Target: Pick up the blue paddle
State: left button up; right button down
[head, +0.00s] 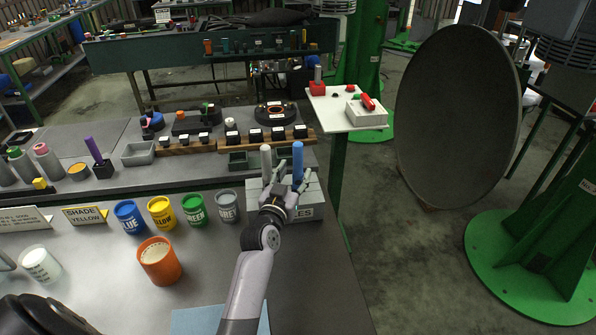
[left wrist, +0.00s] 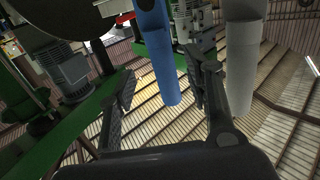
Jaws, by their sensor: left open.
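The blue paddle (head: 298,160) stands upright at the right of a grey holder box (head: 312,197) in the head view. A pale grey paddle (head: 266,161) stands to its left. My left gripper (head: 285,183) is open at the holder, close to both paddles. In the left wrist view, the blue paddle (left wrist: 158,52) shows between the two spread fingers of my left gripper (left wrist: 164,82). The grey paddle (left wrist: 243,52) lies outside the right finger. I cannot tell whether a finger touches either paddle. The blue paddle's lower part is partly hidden by the gripper in the head view.
Blue (head: 130,217), yellow (head: 162,212), green (head: 194,210) and grey (head: 228,206) cups line up left of the holder. An orange cup (head: 159,261) stands nearer. The bench right of the orange cup is mostly clear.

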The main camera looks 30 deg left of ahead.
aim_at(296, 163)
pick_arm(q)
jog(key=w, duration=0.1)
jog(key=w+b, duration=0.1)
jog(key=w, duration=0.1)
jog(key=w+a+r+b, duration=0.1)
jog(key=w, duration=0.1)
jog(key=shift+a, duration=0.1)
pick_arm(e)
jog(key=shift+s+a+f, duration=0.25)
jog(key=shift+s+f, duration=0.8)
pick_arm(q)
jog(key=shift+s, duration=0.1)
pick_arm(e)
jog(key=shift+w, duration=0.1)
pick_arm(q)
jog(key=c, duration=0.6)
grip_shut()
pick_arm(e)
jog(key=shift+w+d, duration=0.25)
